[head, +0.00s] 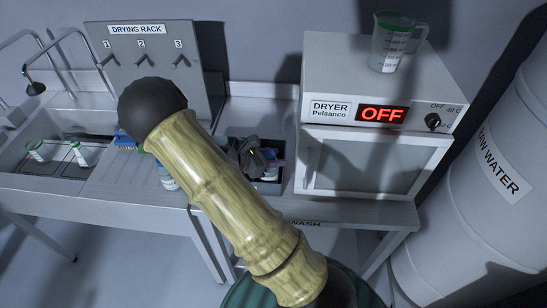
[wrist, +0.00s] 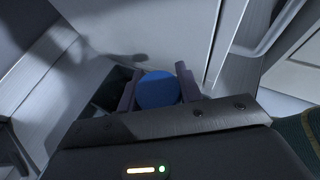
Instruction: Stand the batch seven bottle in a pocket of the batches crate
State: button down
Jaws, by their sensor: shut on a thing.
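My gripper (head: 256,158) is over the bench left of the dryer, its fingers shut on a blue-capped bottle (wrist: 157,91). In the wrist view, the round blue cap sits between the two fingers. The bottle's label cannot be read, so its batch number does not show. A dark crate (wrist: 103,93) with an open pocket shows just left of the fingers; in the head view it is mostly hidden behind my gripper and arm. Whether the bottle's base is inside a pocket or above it cannot be told.
Two green-capped bottles (head: 78,154) stand in the sink area at left. Another bottle (head: 168,181) is partly hidden by my arm, near a blue brush (head: 125,141). The dryer (head: 375,115), reading OFF, bounds the right, with a measuring jug (head: 390,45) on top.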

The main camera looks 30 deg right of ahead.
jog(key=shift+f, duration=0.25)
jog(key=shift+f, duration=0.15)
jog(key=c, duration=0.9)
grip_release()
jog(key=shift+c, duration=0.2)
jog(key=b+v, duration=0.2)
jog(key=v, duration=1)
